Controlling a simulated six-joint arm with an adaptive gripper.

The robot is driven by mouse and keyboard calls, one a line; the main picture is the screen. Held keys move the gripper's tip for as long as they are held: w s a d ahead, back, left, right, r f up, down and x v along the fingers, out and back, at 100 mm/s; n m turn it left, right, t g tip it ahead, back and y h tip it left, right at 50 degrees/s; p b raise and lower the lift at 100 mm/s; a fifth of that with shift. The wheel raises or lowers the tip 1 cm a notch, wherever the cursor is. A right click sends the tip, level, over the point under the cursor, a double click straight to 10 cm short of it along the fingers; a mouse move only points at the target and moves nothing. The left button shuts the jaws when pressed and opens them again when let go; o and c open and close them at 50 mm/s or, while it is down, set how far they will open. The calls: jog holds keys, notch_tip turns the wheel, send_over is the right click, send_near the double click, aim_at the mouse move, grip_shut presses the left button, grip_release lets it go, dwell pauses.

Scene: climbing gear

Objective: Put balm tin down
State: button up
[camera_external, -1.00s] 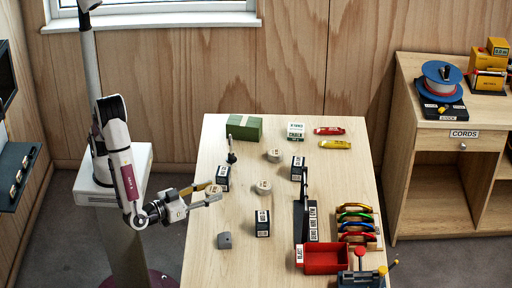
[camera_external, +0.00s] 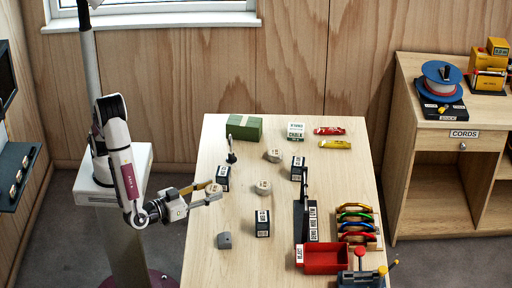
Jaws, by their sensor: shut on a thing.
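My gripper (camera_external: 212,195) is at the left side of the wooden table (camera_external: 284,268), low over it. It is shut on a small round tan tin, the balm tin (camera_external: 213,188), which shows between the fingers. I cannot tell whether the tin touches the table.
Dark labelled boxes stand close by: one behind my gripper (camera_external: 223,178), one to the front right (camera_external: 263,223). A grey block (camera_external: 224,240) lies in front. A red bin (camera_external: 325,259) and a rack of coloured carabiners (camera_external: 357,222) are at the right.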

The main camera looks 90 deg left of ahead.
jog(key=shift+w+a, duration=0.35)
jog(key=shift+a, duration=0.2)
jog(key=w+a+r+n+g+y, duration=0.2)
jog(key=w+a+n+g+y, duration=0.15)
jog(key=a, duration=0.55)
notch_tip(320, 180, up, 5)
jog(key=n+g+y, duration=0.2)
jog(key=n+g, duration=0.1)
send_over(234, 123)
jog(key=shift+a+r+m, duration=0.1)
jog(key=shift+r+m, duration=0.05)
jog(key=shift+m, duration=0.1)
jog(key=shift+f, duration=2.95)
jog(key=shift+f, duration=2.05)
